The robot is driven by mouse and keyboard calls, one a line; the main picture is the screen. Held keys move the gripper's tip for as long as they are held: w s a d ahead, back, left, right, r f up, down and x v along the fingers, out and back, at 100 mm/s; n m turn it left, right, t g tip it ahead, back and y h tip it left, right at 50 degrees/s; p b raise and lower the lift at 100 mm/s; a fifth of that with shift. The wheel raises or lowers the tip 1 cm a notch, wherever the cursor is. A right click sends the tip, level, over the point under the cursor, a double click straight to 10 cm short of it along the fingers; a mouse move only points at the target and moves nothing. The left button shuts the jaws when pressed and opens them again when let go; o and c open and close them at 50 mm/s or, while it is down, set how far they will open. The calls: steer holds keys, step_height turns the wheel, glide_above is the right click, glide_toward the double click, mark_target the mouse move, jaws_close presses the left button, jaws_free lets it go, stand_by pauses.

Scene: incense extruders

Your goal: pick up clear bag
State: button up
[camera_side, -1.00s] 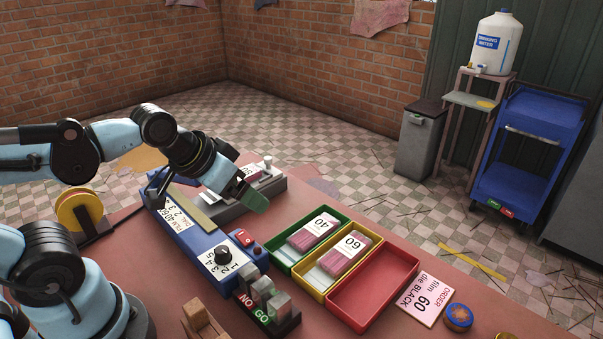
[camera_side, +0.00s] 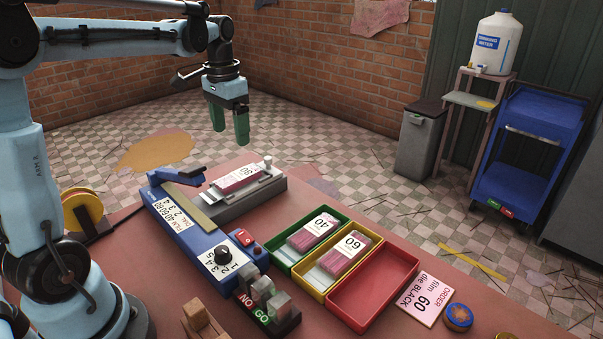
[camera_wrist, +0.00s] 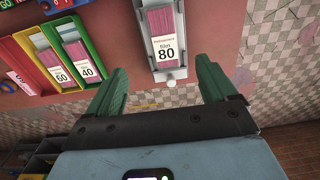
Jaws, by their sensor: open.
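A clear bag of pink sticks with a white "80" label (camera_side: 236,179) lies on a grey stand (camera_side: 262,199) at the table's far edge. The wrist view shows this bag (camera_wrist: 163,32) upright in the picture, its label reading "film 80". My gripper (camera_side: 229,140) points down, open and empty, in the air above the stand and apart from the bag. Its green fingers (camera_wrist: 160,83) stand wide apart in the wrist view, with the bag's label end just beyond them. Similar bags marked "40" (camera_side: 313,231) and "60" (camera_side: 346,253) lie in the green and yellow trays.
The green tray (camera_side: 282,257), yellow tray (camera_side: 319,282) and empty red tray (camera_side: 372,288) stand right of a blue sealer (camera_side: 197,233) with a raised lever. An order card (camera_side: 423,298) and a NO/GO block (camera_side: 268,310) are nearer. Air around my gripper is clear.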

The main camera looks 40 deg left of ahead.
glide_above(237, 176)
steer(key=f, duration=0.7)
steer(key=shift+s, duration=0.2)
steer(key=shift+w+f, duration=0.2)
steer(key=shift+f, duration=2.45)
steer(key=shift+c, duration=0.3)
steer(key=c, duration=1.1)
steer(key=shift+r, duration=0.1)
